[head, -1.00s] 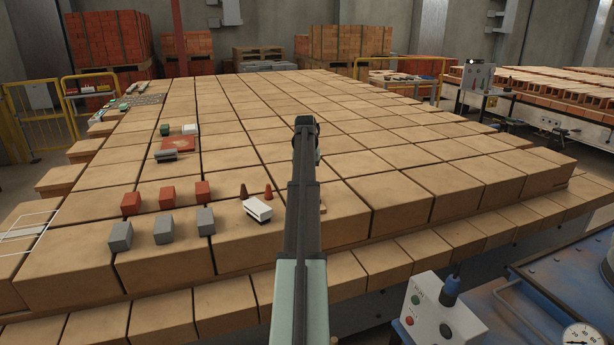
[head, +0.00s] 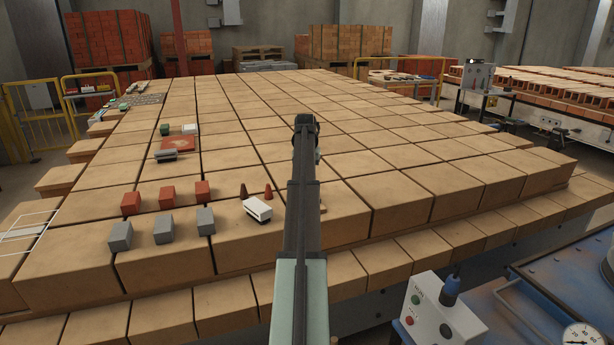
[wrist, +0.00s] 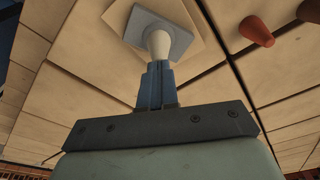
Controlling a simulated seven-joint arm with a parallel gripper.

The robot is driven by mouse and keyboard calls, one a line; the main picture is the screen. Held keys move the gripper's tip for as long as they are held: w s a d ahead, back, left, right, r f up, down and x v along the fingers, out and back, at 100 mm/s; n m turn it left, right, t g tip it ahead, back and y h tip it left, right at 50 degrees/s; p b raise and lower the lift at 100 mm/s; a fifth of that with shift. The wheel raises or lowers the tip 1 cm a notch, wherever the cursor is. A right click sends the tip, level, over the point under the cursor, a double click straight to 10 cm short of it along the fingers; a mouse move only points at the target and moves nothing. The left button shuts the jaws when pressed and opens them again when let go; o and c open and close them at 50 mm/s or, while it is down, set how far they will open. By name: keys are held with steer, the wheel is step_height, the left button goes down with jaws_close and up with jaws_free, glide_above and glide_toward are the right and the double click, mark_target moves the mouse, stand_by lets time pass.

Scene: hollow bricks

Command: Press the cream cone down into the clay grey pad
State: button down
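The cream cone (wrist: 158,42) shows in the wrist view, its near end between the two blue fingers of my gripper (wrist: 157,72). The fingers are shut on it. The cone's far end lies over the clay grey pad (wrist: 140,24), near its middle; I cannot tell whether it touches or has sunk in. The pad is a flat square on a larger cream square plate (wrist: 112,15). In the head view my own arm hides the cone, the pad and the gripper's fingers.
In the head view, a white block (head: 258,209), a brown cone (head: 244,191) and several red and grey blocks (head: 163,228) stand left of my arm. The brick surface right of the arm is clear.

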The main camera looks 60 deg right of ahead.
steer(key=shift+r, duration=3.3)
